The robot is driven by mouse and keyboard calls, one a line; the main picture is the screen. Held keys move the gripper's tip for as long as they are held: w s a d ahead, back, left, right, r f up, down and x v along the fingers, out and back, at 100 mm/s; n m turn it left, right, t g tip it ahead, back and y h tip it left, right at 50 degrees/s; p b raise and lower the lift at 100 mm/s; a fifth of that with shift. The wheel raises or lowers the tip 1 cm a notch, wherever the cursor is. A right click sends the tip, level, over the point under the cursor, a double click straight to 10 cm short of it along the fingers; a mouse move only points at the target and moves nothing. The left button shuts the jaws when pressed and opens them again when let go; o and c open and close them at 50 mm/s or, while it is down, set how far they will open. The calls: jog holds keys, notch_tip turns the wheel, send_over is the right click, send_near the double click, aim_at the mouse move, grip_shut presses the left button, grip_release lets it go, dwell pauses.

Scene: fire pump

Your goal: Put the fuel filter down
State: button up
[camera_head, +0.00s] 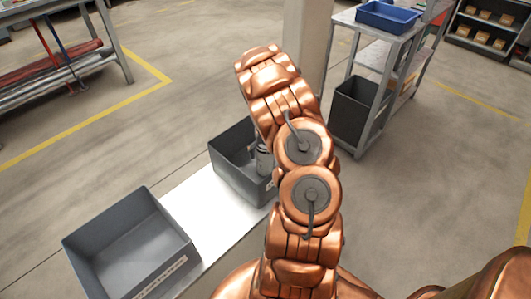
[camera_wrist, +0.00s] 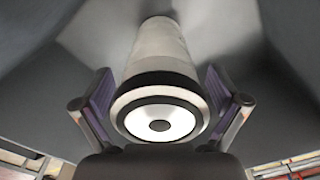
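The fuel filter is a pale grey cylinder with a dark band and a white ring-shaped end around a dark centre. In the wrist view the filter (camera_wrist: 160,62) has that end towards the camera, and its body reaches away into a grey bin. My gripper (camera_wrist: 160,95) has one finger on each side of it. Narrow gaps seem to show between the pads and the filter, so the fingers look open around it. In the head view the filter (camera_head: 264,160) shows only partly, inside the far grey bin (camera_head: 228,172); my arm hides the rest and my gripper.
A second grey bin (camera_head: 135,245), empty, stands nearer on the left. A white surface (camera_head: 205,212) lies between the bins. A shelf unit (camera_head: 372,75) with a blue tray (camera_head: 388,16) and a pillar (camera_head: 305,35) stand behind. The floor on the right is open.

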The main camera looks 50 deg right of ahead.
jog(key=shift+r, duration=0.1)
notch_tip(320, 180, up, 11)
jog(key=shift+a+r, duration=0.1)
jog(key=shift+r, duration=0.45)
jog(key=s+a+r+n, duration=0.1)
jog(key=s+a+r, duration=0.25)
jog(key=a, duration=0.45)
jog(key=s+a+r+n+g, duration=0.1)
jog(key=s+a+r, duration=0.2)
jog(key=a+r, duration=0.35)
jog(key=s+a+r+n, duration=0.1)
jog(key=s+a+r, duration=0.2)
jog(key=a, duration=0.6)
jog(key=s+a+r+n+g, duration=0.1)
jog(key=s+a+n, duration=0.1)
jog(key=s+a, duration=0.4)
jog(key=s+a+r+n+g, duration=0.1)
jog(key=s+a+n, duration=0.1)
jog(key=s+a, duration=0.5)
jog(key=s, duration=0.5)
jog(key=shift+s+a+r, duration=0.15)
jog(key=shift+a+r, duration=0.1)
jog(key=shift+r, duration=0.15)
